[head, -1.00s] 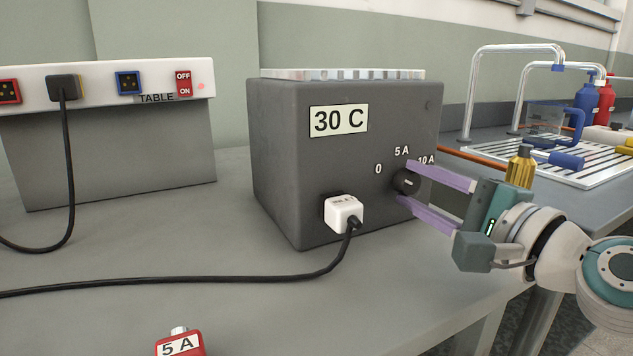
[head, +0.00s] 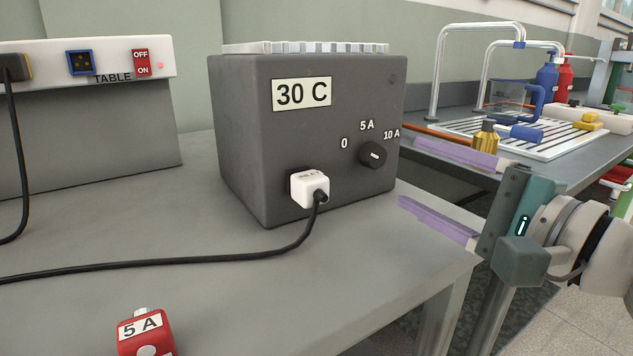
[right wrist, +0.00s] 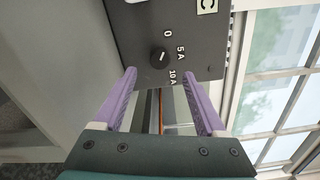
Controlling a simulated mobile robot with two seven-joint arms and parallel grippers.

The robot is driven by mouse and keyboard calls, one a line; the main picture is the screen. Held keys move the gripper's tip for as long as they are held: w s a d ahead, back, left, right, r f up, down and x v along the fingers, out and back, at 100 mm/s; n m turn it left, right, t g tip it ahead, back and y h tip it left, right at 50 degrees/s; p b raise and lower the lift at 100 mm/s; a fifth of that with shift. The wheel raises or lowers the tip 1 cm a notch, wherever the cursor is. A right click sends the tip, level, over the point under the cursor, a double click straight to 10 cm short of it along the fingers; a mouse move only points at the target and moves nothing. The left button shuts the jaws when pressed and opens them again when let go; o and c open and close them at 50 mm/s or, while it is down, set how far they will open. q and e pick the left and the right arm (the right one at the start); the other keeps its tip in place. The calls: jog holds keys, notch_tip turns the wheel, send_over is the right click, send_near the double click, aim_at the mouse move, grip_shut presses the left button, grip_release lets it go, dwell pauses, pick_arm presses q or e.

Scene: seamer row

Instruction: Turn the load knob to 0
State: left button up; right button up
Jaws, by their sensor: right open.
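The load knob (head: 373,154) is a round black dial with a short white mark on the front of a dark grey box (head: 300,150). Labels 0, 5 A and 10 A arc above it. The white mark lies nearly level in the head view, tilted along the line toward 0; which end is the pointer is too small to tell. The knob also shows uncovered in the right wrist view (right wrist: 159,57). My right gripper (head: 400,171) is open and empty, its purple fingers apart, to the right of the knob and clear of it. My left gripper is not in view.
A white inlet plug (head: 309,188) with a black cable sits in the box front, left of the knob. A red 5 A block (head: 145,334) lies near the front. A socket panel (head: 110,68) stands at left. The table's right edge is below my right gripper.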

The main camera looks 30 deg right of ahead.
jog(key=shift+s+d+b, duration=0.1)
jog(key=shift+s+b, duration=0.35)
jog(key=shift+s, duration=1.25)
